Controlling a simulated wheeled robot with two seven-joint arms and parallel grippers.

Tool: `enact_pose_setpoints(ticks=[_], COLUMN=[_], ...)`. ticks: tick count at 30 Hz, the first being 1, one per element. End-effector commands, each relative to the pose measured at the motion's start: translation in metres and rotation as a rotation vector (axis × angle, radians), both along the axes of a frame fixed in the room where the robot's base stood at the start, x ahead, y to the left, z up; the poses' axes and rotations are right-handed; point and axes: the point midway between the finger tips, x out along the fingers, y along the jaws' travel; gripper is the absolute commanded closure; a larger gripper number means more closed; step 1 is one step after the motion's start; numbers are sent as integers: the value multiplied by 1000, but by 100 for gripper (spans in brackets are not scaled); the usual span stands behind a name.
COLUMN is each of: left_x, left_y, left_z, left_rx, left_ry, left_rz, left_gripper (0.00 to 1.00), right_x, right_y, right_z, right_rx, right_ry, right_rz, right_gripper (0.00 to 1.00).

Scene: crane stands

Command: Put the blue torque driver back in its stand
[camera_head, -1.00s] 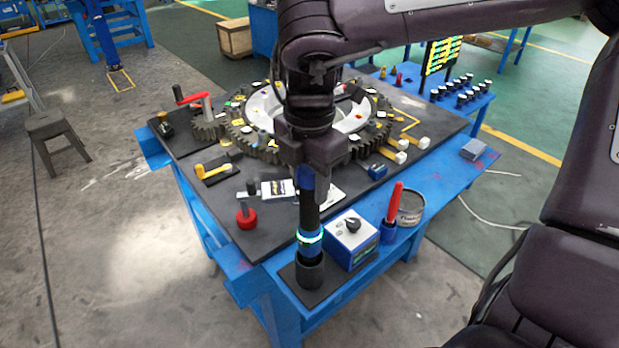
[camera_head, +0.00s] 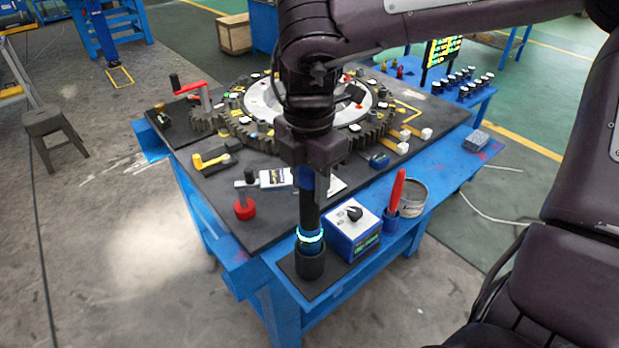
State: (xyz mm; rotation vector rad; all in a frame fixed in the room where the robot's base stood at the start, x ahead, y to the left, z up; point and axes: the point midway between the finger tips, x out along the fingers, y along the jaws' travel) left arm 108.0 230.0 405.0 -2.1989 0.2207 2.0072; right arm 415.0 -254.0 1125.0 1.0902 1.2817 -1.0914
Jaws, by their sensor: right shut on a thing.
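My right gripper (camera_head: 312,160) points down over the front corner of the workbench. It is shut on the upper part of the blue torque driver (camera_head: 309,217), which has a dark shaft, blue bands and a glowing cyan ring. The driver is about upright. Its lower end is hidden in or behind the rim of its stand, a black round cup (camera_head: 311,264) on a dark base plate. The glowing ring sits just above the cup's rim. How deep the end reaches cannot be seen. My left gripper is not in view.
A blue box with a black knob (camera_head: 353,232) stands close right of the stand. Beyond it are a red-handled tool in a blue holder (camera_head: 395,200) and a grey tin (camera_head: 412,203). A red-based part (camera_head: 244,208) stands left. A large gear (camera_head: 245,132) lies behind.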

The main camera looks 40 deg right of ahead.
Motion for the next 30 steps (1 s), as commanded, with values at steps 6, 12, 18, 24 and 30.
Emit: enact_pose_setpoints(ticks=[6, 12, 18, 24, 30], left_x=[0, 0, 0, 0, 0], left_y=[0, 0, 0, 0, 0], left_z=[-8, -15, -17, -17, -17], left_rx=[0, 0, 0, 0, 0], left_ry=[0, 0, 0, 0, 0], left_rz=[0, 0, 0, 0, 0], left_gripper=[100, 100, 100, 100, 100], right_x=[1, 1, 1, 0, -1], right_y=[0, 0, 0, 0, 0], right_z=[-8, -15, -18, -18, -20], right_rx=[0, 0, 1, 0, 0], right_ry=[-3, -3, -4, -2, 3], right_rz=[0, 0, 0, 0, 0], right_gripper=[100, 100, 54, 37, 37])
